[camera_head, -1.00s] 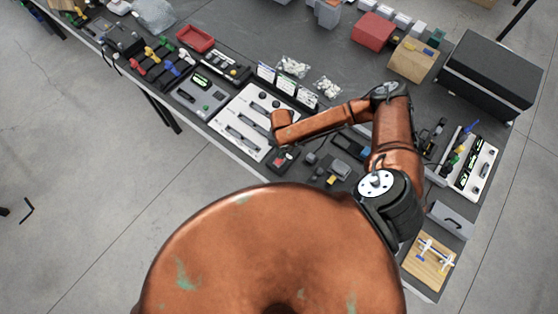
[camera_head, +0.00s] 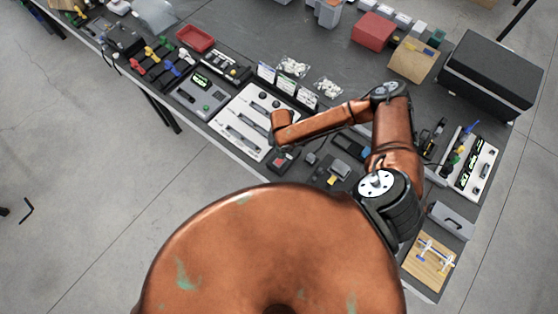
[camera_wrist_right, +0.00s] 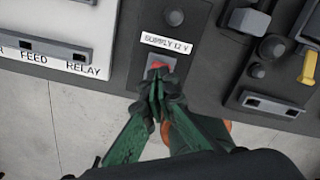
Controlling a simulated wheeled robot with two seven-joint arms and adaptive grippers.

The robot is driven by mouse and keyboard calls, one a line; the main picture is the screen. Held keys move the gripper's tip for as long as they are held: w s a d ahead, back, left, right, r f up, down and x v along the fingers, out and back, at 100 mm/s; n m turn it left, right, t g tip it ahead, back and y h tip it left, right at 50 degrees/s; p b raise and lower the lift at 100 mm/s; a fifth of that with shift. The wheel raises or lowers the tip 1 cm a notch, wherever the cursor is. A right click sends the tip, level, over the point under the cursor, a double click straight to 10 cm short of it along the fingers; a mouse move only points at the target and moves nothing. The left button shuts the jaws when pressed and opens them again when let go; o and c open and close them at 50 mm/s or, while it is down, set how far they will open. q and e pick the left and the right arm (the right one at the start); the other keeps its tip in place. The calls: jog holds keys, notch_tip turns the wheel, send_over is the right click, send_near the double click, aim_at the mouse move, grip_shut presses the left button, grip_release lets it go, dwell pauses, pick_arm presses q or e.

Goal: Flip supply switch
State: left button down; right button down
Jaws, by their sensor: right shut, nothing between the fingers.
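The supply switch (camera_wrist_right: 160,66) is a small red part on a dark grey box (camera_wrist_right: 148,57) labelled "SUPPLY 12 V" in the right wrist view. A round dark knob (camera_wrist_right: 174,16) sits above the label. The same box (camera_head: 283,161) shows in the head view at the bench's front edge. My right gripper (camera_wrist_right: 157,80) is shut and empty. Its green fingers point at the switch, and their dark tips partly cover it. I cannot tell whether they touch it. My left gripper is not in view.
A white panel (camera_head: 240,122) with black handles stands left of the supply box; its "FEED" and "RELAY" labels show in the wrist view. Right of the box stands a dark unit (camera_head: 331,171) with a yellow lever (camera_wrist_right: 308,68). The floor before the bench is clear.

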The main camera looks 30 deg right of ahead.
jog(key=shift+f+b, duration=0.5)
jog(key=shift+f, duration=0.6)
dwell(0.3)
jog(key=shift+r, duration=0.1)
notch_tip(320, 180, up, 7)
jog(key=p, duration=0.7)
dwell(0.6)
